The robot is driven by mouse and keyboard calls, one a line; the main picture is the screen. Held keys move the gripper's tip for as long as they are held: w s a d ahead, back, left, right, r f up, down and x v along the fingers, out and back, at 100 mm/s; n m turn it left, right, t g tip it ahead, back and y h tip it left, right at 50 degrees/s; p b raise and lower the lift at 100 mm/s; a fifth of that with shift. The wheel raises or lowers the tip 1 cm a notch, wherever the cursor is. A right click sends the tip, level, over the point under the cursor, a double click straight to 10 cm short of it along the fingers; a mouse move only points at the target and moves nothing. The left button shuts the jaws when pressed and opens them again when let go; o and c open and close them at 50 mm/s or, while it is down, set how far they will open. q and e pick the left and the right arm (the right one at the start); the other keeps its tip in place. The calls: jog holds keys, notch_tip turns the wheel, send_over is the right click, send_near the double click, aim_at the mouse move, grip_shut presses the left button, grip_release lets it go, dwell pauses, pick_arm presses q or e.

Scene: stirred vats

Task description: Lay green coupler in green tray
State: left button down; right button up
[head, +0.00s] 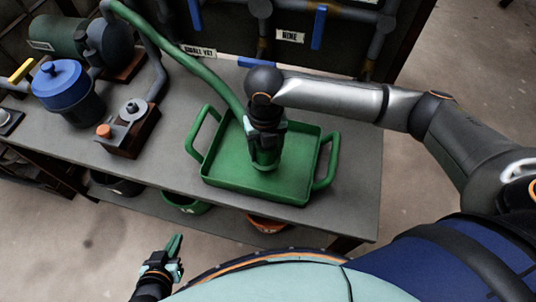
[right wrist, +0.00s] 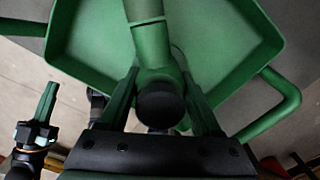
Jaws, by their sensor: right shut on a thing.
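The green tray (head: 228,178) lies on the grey bench, with a raised handle at each side. My right gripper (head: 266,150) points down over the tray's middle and is shut on the green coupler (head: 266,160), at the end of the green hose. In the right wrist view the coupler (right wrist: 154,50) sits between my two fingers, its dark round end facing the camera, with the tray (right wrist: 85,45) behind it. Whether the coupler touches the tray floor I cannot tell. My left gripper (head: 174,246) is empty in front of the bench, its fingers together.
The green hose (head: 190,55) arches from the machinery at the left into the tray. A blue-lidded vat (head: 68,90) and a small block with an orange knob (head: 128,128) stand left. Buckets sit on the lower shelf. Bench right of the tray is clear.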

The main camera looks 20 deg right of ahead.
jog(key=shift+w+d+f, duration=0.15)
jog(key=shift+f, duration=0.05)
jog(key=shift+w+d+f+b, duration=0.1)
jog(key=shift+f+b, duration=0.05)
jog(key=shift+f, duration=0.75)
jog(key=shift+w+d+f+b, duration=0.1)
jog(key=shift+f+b, duration=0.05)
jog(key=shift+f, duration=0.75)
jog(key=shift+f, duration=0.2)
jog(key=o, duration=1.5)
notch_tip(320, 180, up, 12)
jog(key=shift+r+p, duration=0.2)
jog(key=shift+p, duration=0.65)
